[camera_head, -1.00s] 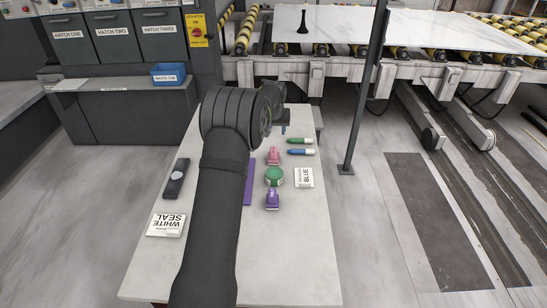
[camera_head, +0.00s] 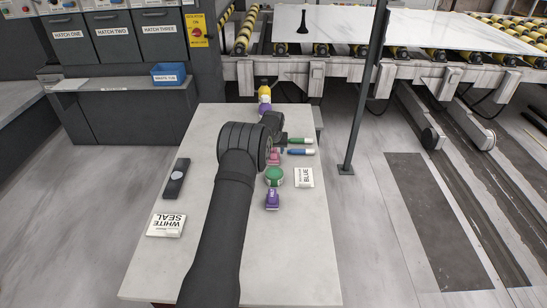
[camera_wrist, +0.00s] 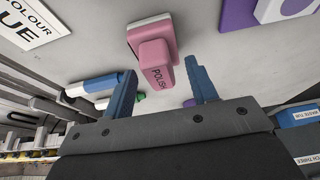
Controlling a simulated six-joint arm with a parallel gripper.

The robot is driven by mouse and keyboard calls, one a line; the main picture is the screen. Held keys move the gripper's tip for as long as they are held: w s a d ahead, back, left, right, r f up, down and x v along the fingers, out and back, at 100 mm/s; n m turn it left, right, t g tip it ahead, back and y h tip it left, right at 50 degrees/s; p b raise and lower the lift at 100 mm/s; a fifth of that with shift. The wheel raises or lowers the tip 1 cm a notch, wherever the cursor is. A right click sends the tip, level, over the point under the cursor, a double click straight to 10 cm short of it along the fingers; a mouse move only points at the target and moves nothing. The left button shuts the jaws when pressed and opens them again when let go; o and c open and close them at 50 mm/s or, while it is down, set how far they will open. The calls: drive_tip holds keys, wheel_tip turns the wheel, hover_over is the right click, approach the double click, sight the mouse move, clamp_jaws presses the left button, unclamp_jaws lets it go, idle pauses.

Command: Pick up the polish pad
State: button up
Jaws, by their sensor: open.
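The polish pad (camera_wrist: 155,50) is a pink block on a pale base, marked POLISH, in the wrist view. It lies on the stone-grey table just beyond my fingertips, roughly in line with the gap between them. In the head view the pink pad (camera_head: 273,158) is partly hidden by my arm. My gripper (camera_wrist: 163,80) is open and empty, its two blue fingers apart and not visibly touching the pad. In the head view my gripper (camera_head: 276,124) is over the table's far part, its fingers not clear.
A yellow-and-purple bottle (camera_head: 264,96) stands at the far edge.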

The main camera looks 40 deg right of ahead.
drive_tip(key=shift+w+d+f, duration=0.15)
drive_tip(key=shift+d+f, duration=0.05)
drive_tip(key=shift+f, duration=0.35)
drive_tip(key=shift+c, duration=0.4)
drive_tip(key=c, duration=1)
drive_tip(key=shift+c, duration=0.2)
